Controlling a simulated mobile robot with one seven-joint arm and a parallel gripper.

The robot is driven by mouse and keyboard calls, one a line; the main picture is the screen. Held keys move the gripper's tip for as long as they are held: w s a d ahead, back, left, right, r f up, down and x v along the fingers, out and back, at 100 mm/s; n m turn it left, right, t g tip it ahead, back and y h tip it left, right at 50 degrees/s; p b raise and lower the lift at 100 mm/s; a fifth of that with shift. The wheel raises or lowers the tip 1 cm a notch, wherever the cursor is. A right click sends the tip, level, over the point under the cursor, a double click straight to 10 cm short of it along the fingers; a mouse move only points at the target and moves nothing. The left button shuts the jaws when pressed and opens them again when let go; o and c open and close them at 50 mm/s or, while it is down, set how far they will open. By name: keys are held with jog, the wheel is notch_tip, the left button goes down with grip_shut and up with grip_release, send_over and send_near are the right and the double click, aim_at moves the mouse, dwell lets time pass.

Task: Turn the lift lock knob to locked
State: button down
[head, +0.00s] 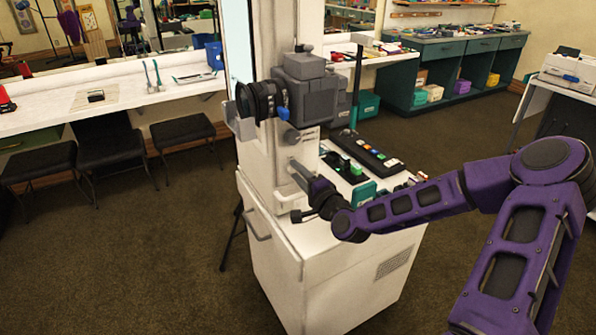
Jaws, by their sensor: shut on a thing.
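My gripper (297,173) is shut at the front of the pale lift column (262,165), just above the white cabinet top. It reaches in from the right, with its fingers pointing up and left at the column. It is closed on the lift lock knob, which is mostly hidden by the fingers, so its turn angle and any locked mark cannot be read.
The white cabinet (330,265) carries the column and a dark control panel (362,153) with coloured buttons, close behind my gripper. A teal box (363,193) is close to my wrist. Several dark stools (112,148) stand at left. Carpet is clear in front at left.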

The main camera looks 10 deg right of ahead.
jog(key=shift+r+m, duration=0.1)
jog(key=shift+m, duration=1)
jog(key=c, duration=0.5)
grip_release()
jog(key=v, duration=1.2)
